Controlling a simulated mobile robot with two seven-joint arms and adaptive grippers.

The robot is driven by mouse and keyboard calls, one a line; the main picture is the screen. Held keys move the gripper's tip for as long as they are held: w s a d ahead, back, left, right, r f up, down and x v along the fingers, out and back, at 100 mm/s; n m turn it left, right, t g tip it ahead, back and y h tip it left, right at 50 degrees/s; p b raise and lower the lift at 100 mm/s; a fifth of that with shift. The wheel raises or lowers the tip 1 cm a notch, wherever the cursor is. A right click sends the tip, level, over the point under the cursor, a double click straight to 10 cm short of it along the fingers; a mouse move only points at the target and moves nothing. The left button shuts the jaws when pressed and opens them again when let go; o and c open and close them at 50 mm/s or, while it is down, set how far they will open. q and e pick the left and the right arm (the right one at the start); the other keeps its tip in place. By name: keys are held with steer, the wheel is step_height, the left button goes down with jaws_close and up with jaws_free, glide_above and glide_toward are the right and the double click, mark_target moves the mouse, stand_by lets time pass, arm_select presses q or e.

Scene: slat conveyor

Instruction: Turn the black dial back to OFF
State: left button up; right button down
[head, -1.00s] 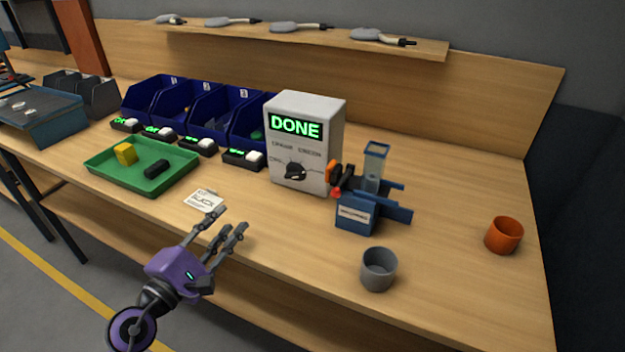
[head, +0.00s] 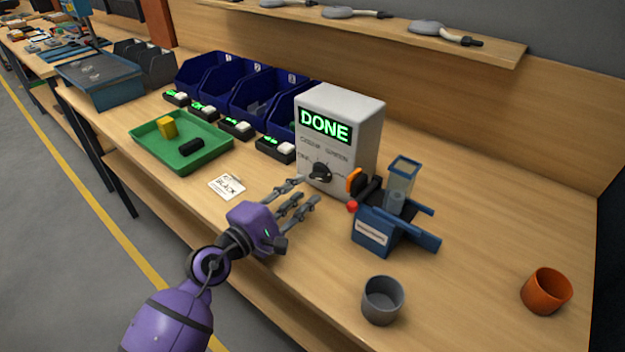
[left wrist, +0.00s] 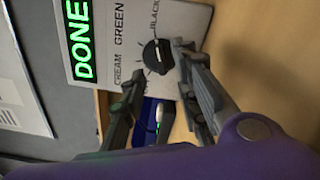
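The black dial (head: 320,171) is on the front of a white box (head: 345,110) whose screen reads DONE in green. My left gripper (head: 303,190) is open and empty in front of the box, just short of the dial. In the left wrist view its fingers (left wrist: 160,68) are spread, with the dial beyond the gap. My right gripper is not in view.
A blue hopper device (head: 375,235) with a red knob stands right of the box. A grey cup (head: 382,300) and an orange cup (head: 546,291) stand nearer the front. A green tray (head: 205,160), a BLACK card (head: 227,186) and blue bins (head: 240,90) lie left.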

mark_target(315, 178)
arm_select(q)
steer(key=shift+x, duration=2.3)
steer(key=shift+c, duration=0.5)
jaws_close()
